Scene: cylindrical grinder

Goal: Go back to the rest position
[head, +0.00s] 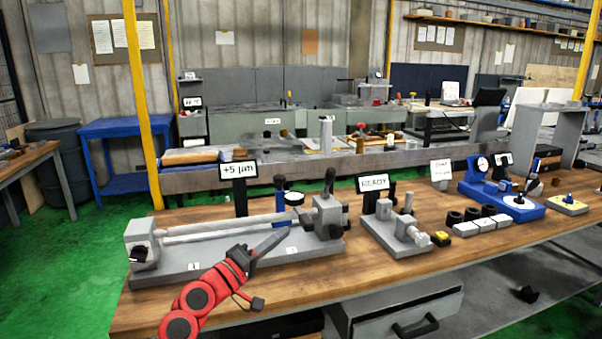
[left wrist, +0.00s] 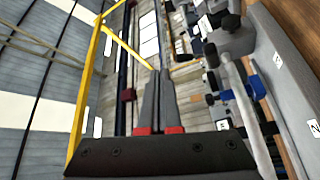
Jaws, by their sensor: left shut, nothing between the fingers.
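My left gripper (head: 270,242) comes in on a red arm from the lower left in the head view. It is in front of the grey bench fixture (head: 193,265), which holds a long light cylinder (head: 215,226) lying level between two end blocks. The gripper's fingers are shut together with nothing between them. They also show closed in the left wrist view (left wrist: 159,90), pointing away from the camera. From the head view I cannot tell whether the fingers touch the fixture. My right gripper is not in view.
A "+5 µm" display (head: 239,171) and a "READY" display (head: 372,182) stand on the wooden bench (head: 300,275). A smaller grey fixture (head: 397,232), a blue gauge stand (head: 515,205) and several dark rings fill the right. Bare wood lies along the front edge.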

